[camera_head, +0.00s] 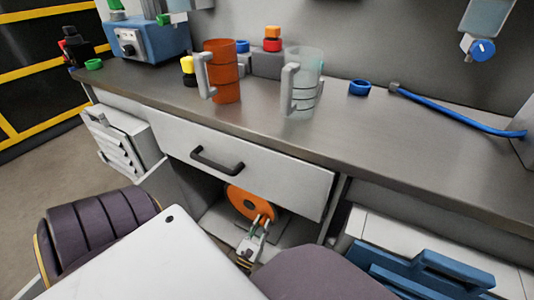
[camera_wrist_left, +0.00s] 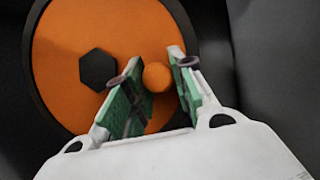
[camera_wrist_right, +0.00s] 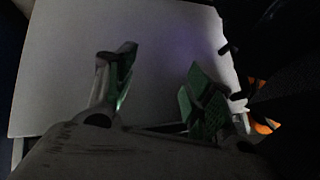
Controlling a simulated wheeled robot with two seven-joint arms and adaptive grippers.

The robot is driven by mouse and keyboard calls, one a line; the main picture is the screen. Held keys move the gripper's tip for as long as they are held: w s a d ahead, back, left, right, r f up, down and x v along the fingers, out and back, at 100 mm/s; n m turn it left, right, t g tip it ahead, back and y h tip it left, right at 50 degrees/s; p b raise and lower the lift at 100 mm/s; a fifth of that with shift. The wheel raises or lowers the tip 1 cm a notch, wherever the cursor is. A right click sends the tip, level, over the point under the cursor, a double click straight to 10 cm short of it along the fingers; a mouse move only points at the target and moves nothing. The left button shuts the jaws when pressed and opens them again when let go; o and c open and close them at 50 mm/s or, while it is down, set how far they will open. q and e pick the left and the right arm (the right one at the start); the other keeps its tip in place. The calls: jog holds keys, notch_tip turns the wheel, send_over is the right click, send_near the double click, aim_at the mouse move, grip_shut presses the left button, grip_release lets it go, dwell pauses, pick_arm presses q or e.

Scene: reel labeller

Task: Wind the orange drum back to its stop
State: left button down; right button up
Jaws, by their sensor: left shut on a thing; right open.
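The orange drum (camera_head: 238,201) sits in the open space under the drawer, on a low base. In the left wrist view its orange face (camera_wrist_left: 110,30) fills much of the picture, with a black hexagonal hub (camera_wrist_left: 98,70) and a dark rim. A round orange knob (camera_wrist_left: 156,77) stands out from the face, to the right of the hub. My left gripper (camera_head: 266,217) is at the drum's lower right, with its green-padded fingers on either side of the knob, shut on it. My right gripper (camera_wrist_right: 160,68) is open and empty in the right wrist view.
The closed drawer (camera_head: 245,165) and the worktop (camera_head: 330,130) stand above the drum. An orange mug (camera_head: 224,75), a clear mug (camera_head: 303,85) and a blue ring (camera_head: 360,88) stand on the worktop. A blue crate (camera_head: 420,275) is at the lower right.

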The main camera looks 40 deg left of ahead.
pick_arm(q)
jog(key=shift+d+r+n+y, duration=0.25)
jog(key=shift+r+n+y, duration=0.25)
jog(key=shift+n, duration=0.6)
jog(key=shift+r+n+g+y, duration=0.4)
jog(key=shift+r+n+y, duration=0.25)
jog(key=shift+n, duration=0.65)
jog(key=shift+r, duration=0.1)
jog(key=shift+w, duration=0.1)
jog(key=c, duration=1.2)
grip_release()
jog(key=shift+r, duration=5)
